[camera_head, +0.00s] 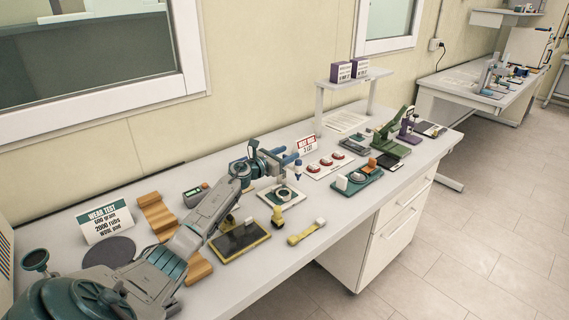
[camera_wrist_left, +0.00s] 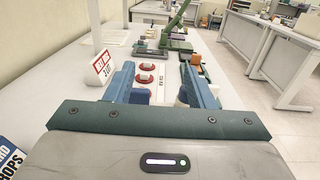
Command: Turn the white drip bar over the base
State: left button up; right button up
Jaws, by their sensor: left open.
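My left gripper (camera_head: 284,158) reaches over the table from the left. In the left wrist view its two blue fingers are apart, with a gap between them (camera_wrist_left: 159,68). Under and beside it in the head view is a small pale base plate (camera_head: 282,196) with a dark ring and light centre. A small blue piece with a white tip (camera_head: 298,170) stands at the gripper's right; I cannot tell whether it touches a finger. The white drip bar is not clearly told apart; the gripper and arm may hide it. My right gripper is not in view.
A teal tray (camera_head: 357,181) is to the right. A black-topped yellow tray (camera_head: 240,240) and a yellow strap (camera_head: 306,232) are near the front edge.

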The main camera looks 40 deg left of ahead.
pick_arm(q)
jog(key=s+d+r+p, duration=0.1)
jog(key=s+d+p, duration=0.4)
jog(key=s, duration=0.5)
jog(key=shift+d+p, duration=0.3)
jog(key=shift+d, duration=0.9)
